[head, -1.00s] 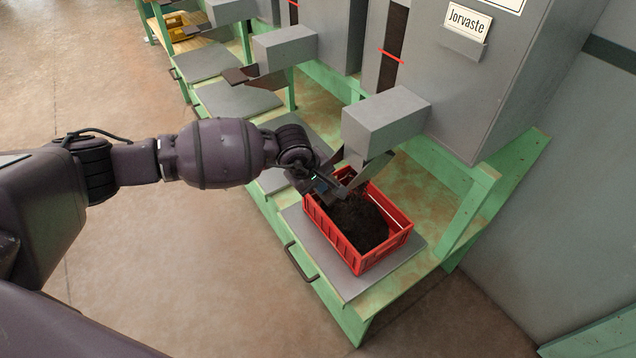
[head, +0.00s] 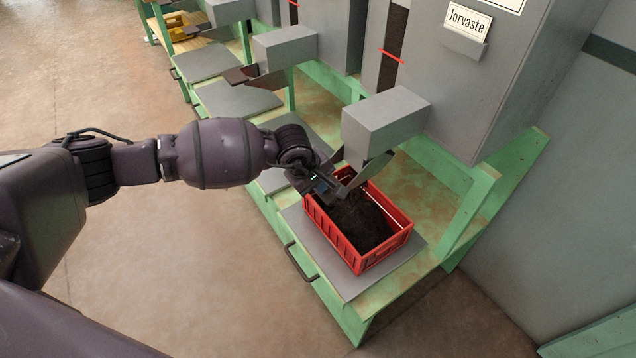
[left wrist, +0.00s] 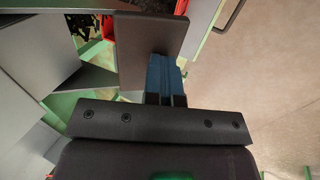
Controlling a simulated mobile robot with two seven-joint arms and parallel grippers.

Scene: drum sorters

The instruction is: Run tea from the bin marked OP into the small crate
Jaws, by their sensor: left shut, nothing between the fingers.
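A red crate (head: 358,262) stands on the grey plate under the nearest grey bin's spout (head: 385,120). My left gripper (head: 324,187) is shut and empty at the spout's dark flap, over the crate's left back corner. In the left wrist view the blue fingers (left wrist: 163,78) are against or very close to a dark plate (left wrist: 150,42); contact is unclear. The bin's lower label reads "Jorvaste" (head: 467,20); its upper label is cut off, so no OP mark is readable. My right gripper is not in view.
Similar bins with spouts (head: 285,48) line up toward the back left along a green frame (head: 455,235). A handle (head: 300,262) sticks out at the front edge. A yellow object (head: 180,32) lies far off. The floor at left is open.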

